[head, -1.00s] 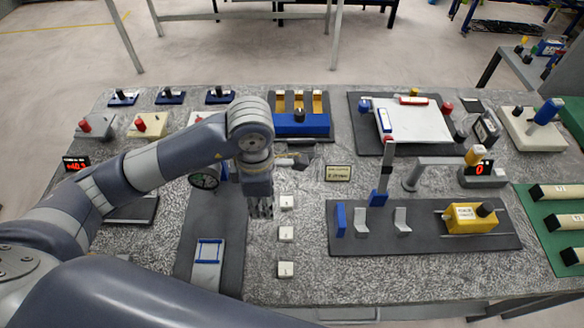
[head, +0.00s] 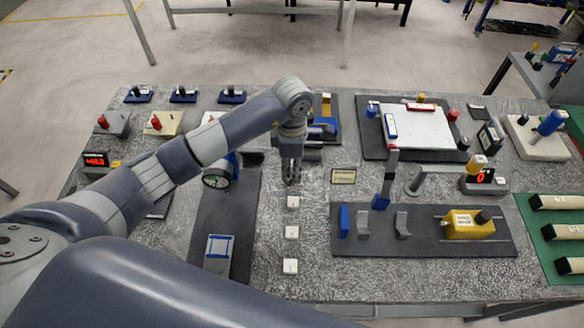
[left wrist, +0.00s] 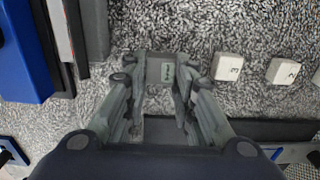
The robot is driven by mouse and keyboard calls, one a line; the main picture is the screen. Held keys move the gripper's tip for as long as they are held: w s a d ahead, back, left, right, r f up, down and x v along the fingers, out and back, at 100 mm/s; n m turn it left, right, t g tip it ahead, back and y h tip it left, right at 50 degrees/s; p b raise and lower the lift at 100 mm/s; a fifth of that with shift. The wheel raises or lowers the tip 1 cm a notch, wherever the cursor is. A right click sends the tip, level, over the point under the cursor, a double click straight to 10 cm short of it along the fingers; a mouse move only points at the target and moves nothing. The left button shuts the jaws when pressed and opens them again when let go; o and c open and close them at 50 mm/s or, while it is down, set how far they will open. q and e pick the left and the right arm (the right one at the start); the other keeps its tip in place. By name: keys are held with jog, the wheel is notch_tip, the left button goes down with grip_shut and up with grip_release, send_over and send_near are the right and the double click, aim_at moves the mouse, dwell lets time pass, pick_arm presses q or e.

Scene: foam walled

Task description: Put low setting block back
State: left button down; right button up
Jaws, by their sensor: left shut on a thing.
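My left gripper (head: 291,180) hangs over the grey table just beyond a row of white numbered tiles. In the head view the fingers hide the block. Whether it touches the table is unclear. My right gripper is not in view.
White tiles (head: 293,202) lie in a row on the near side of the gripper. A blue rack (left wrist: 22,60) is close by, partly hidden by my arm in the head view. A small sign (head: 343,176) stands to the right. A dark mat (head: 225,215) lies left.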

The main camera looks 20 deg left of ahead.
pick_arm(q)
jog(key=shift+f, duration=1)
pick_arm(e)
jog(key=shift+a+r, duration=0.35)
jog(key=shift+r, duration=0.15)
pick_arm(q)
jog(key=shift+f, duration=0.15)
jog(key=c, duration=1.3)
grip_release()
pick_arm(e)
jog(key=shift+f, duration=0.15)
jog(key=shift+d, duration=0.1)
